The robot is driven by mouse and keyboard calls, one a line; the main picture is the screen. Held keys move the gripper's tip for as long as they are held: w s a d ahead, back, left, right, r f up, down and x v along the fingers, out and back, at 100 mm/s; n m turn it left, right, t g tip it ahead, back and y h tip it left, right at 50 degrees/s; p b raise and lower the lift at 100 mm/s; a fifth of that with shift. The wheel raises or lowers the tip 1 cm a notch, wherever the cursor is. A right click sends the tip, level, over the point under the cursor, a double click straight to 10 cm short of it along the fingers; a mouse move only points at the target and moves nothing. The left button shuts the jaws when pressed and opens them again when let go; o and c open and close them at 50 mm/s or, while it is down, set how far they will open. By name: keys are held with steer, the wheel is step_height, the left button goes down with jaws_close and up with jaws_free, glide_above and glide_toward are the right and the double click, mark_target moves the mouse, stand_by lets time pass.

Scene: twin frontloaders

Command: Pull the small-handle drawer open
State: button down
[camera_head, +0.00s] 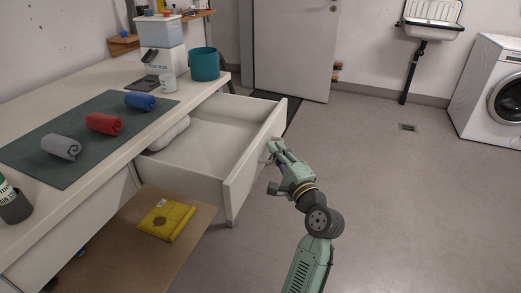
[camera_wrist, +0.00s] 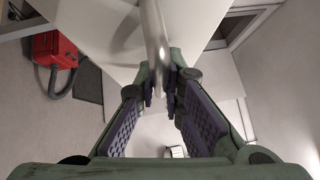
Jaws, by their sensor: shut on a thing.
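The white drawer (camera_head: 222,134) is pulled well out from the white worktop cabinet in the head view. Its inside shows and looks mostly empty. My gripper (camera_head: 270,158) is at the outer face of the drawer front (camera_head: 251,157). In the wrist view, my gripper (camera_wrist: 168,92) has its purple-padded fingers closed around the metal bar handle (camera_wrist: 157,45) of the drawer. In the head view the handle is mostly hidden by the gripper.
Rolled grey, red and blue towels lie on a green mat (camera_head: 75,168) on the worktop. A yellow packet (camera_head: 166,220) lies on a brown board below the worktop. A teal bucket (camera_head: 204,65) stands behind. The floor (camera_head: 390,195) to the right is clear up to the washing machine (camera_head: 489,90).

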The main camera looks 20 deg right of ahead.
steer(key=shift+s+d, duration=0.45)
steer(key=shift+d, duration=0.1)
steer(key=c, duration=1.7)
jaws_free()
steer(key=shift+s, duration=0.1)
steer(key=s, duration=0.4)
steer(key=s+d+f, duration=0.1)
steer(key=s, duration=0.6)
steer(key=shift+s+d+f, duration=0.25)
steer(key=shift+s+d, duration=0.05)
steer(key=shift+d, duration=0.1)
